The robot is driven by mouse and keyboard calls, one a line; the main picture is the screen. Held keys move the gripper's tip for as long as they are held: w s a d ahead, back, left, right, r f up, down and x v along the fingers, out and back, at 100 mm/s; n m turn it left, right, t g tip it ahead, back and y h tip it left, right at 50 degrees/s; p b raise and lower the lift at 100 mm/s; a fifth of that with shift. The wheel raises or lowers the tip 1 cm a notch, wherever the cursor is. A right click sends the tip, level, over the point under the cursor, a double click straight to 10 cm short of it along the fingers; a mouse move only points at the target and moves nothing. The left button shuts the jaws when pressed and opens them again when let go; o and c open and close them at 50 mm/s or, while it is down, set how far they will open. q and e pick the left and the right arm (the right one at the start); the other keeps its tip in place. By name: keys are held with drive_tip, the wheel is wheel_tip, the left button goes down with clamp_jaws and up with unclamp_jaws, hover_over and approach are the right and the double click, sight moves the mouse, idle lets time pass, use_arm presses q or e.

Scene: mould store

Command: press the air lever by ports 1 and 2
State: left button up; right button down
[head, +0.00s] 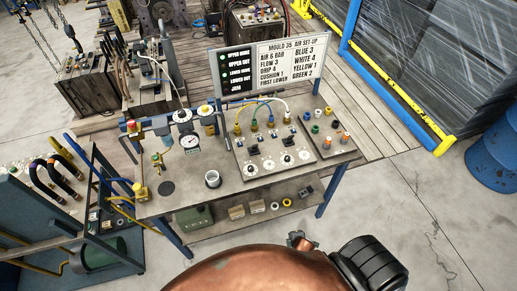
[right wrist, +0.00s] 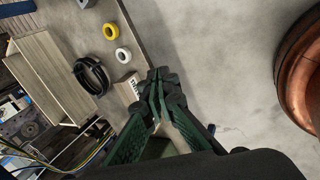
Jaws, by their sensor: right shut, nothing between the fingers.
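The valve panel (head: 268,172) lies on the bench, with coloured hoses plugged along its back edge and black levers and round white dials in front. A left-hand dark lever (head: 253,150) and a right-hand one (head: 288,142) show; port numbers are too small to read. My right gripper (right wrist: 158,85) is shut and empty in the right wrist view, over the floor beside the bench's lower shelf. It is apart from the panel, which the wrist view does not clearly show. My left gripper is not in view.
A sign (head: 270,62) with lamps stands behind the panel. A yellow ring (right wrist: 110,31) and a white ring (right wrist: 122,55) lie near my gripper.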

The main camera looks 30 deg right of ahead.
sight(255, 147)
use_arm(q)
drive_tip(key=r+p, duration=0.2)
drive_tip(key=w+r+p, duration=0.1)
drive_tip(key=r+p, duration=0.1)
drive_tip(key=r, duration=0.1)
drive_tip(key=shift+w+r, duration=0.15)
use_arm(e)
drive_tip(key=w+a+r+n+t, duration=0.1)
drive_tip(key=w+r+n, duration=0.5)
drive_tip(key=r, duration=0.7)
drive_tip(key=w+a+r+n+t, duration=0.2)
drive_tip(key=w+r+n+t, duration=0.2)
drive_tip(key=r, duration=0.9)
drive_tip(key=w+a+r+n+t+h, duration=0.1)
drive_tip(key=w+r+n+t, duration=0.2)
drive_tip(key=w+r+n, duration=0.5)
wheel_tip(255, 147, up, 6)
drive_tip(key=shift+w+a+f+n, duration=0.15)
drive_tip(key=shift+w+a+n, duration=0.05)
drive_tip(key=shift+n, duration=0.9)
drive_tip(key=shift+w, duration=0.15)
